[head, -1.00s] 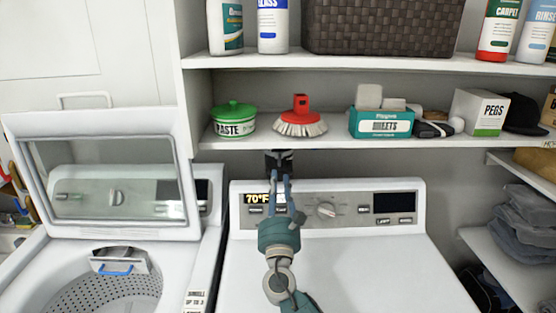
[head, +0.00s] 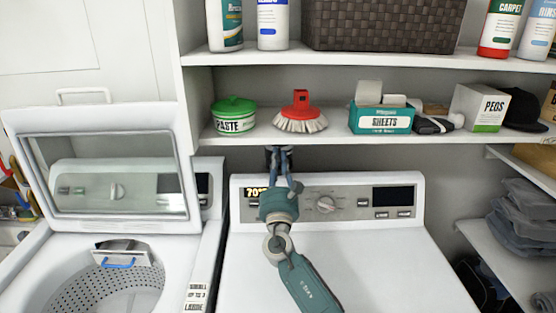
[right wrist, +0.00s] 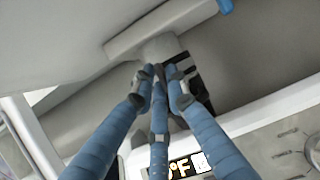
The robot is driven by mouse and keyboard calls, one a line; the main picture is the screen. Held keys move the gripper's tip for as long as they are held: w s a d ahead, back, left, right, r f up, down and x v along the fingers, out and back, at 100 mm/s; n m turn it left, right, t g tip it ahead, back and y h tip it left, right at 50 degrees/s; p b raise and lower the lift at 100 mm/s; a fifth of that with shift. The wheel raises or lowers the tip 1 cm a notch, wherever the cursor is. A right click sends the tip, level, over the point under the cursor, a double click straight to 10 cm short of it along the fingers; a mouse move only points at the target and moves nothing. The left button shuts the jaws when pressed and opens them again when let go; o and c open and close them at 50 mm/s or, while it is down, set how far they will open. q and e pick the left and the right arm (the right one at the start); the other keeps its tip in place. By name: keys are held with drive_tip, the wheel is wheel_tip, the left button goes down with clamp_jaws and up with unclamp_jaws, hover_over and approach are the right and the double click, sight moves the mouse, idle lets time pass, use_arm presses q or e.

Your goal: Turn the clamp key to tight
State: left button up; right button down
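My right gripper (head: 278,165) reaches up to the underside of the middle shelf, behind the washer's panel. In the right wrist view its blue fingers (right wrist: 160,78) come close together at a pale rounded part (right wrist: 160,48) and a black ribbed piece (right wrist: 192,78). These look like parts of a fitting under the shelf. The clamp key itself is not clear: the fingertips cover that spot, and I cannot tell whether they grip it. No tight marking is readable. My left gripper is not in view.
The closed washer (head: 380,265) with its control panel (head: 405,215) lies below my right arm. An open-lidded washer (head: 40,250) stands at left. On the shelf above are a paste tub (head: 234,124), red brush (head: 300,118) and sheets box (head: 383,122).

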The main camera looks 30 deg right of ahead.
drive_tip(key=shift+a+r+m+g+h+b, duration=0.15)
drive_tip(key=shift+m+g+h+b, duration=0.35)
drive_tip(key=shift+m+g+b, duration=2.05)
drive_tip(key=shift+d+r+m+g+h+b, duration=0.1)
drive_tip(key=shift+r+m+g+h+b, duration=0.3)
drive_tip(key=shift+m, duration=4.3)
drive_tip(key=shift+a+r+m+g+h+b, duration=0.1)
drive_tip(key=shift+m+g+h+b, duration=0.9)
drive_tip(key=shift+m, duration=2.65)
drive_tip(key=shift+f+g+y+b, duration=0.1)
drive_tip(key=shift+g+y+b, duration=0.2)
drive_tip(key=shift+y, duration=0.2)
drive_tip(key=c, duration=2)
unclamp_jaws()
